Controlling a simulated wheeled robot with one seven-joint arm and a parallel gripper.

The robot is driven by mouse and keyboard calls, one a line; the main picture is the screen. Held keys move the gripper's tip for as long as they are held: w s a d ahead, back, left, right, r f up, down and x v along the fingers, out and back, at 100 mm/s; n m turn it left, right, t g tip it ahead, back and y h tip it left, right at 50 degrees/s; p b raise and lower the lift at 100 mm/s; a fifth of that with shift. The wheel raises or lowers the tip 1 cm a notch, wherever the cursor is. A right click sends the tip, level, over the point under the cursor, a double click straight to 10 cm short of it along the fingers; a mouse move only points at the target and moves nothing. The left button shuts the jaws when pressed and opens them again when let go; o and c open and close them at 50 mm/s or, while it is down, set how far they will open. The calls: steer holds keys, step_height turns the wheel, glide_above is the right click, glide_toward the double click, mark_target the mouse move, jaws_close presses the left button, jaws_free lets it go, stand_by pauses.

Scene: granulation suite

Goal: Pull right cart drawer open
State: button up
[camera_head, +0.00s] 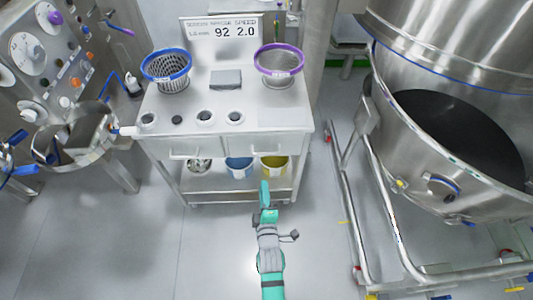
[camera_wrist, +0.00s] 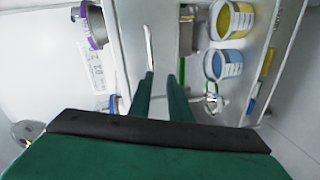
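The white cart (camera_head: 215,118) stands ahead with two drawers side by side under its top. The right drawer (camera_head: 283,147) looks flush with the cart front, with a bar handle on its face. In the wrist view a pale bar handle (camera_wrist: 149,48) lies just beyond my fingertips. My gripper (camera_head: 265,187) is in front of the cart's right half, in front of the lower shelf in the head view. In the wrist view my gripper (camera_wrist: 160,76) has its two green fingers apart, with nothing seen between them. I cannot tell whether a fingertip touches the handle.
A yellow bucket (camera_head: 273,166) and a blue bucket (camera_head: 239,167) stand on the lower shelf. Blue-rimmed (camera_head: 168,66) and purple-rimmed (camera_head: 279,60) sieves stand on top. A large steel vessel (camera_head: 440,110) on a tubular frame is at right. Floor is clear at front left.

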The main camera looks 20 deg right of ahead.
steer(key=n, duration=0.2)
glide_toward(267, 153)
steer(key=x, duration=1)
steer(key=shift+w+f, duration=0.15)
steer(key=shift+f, duration=0.15)
jaws_close()
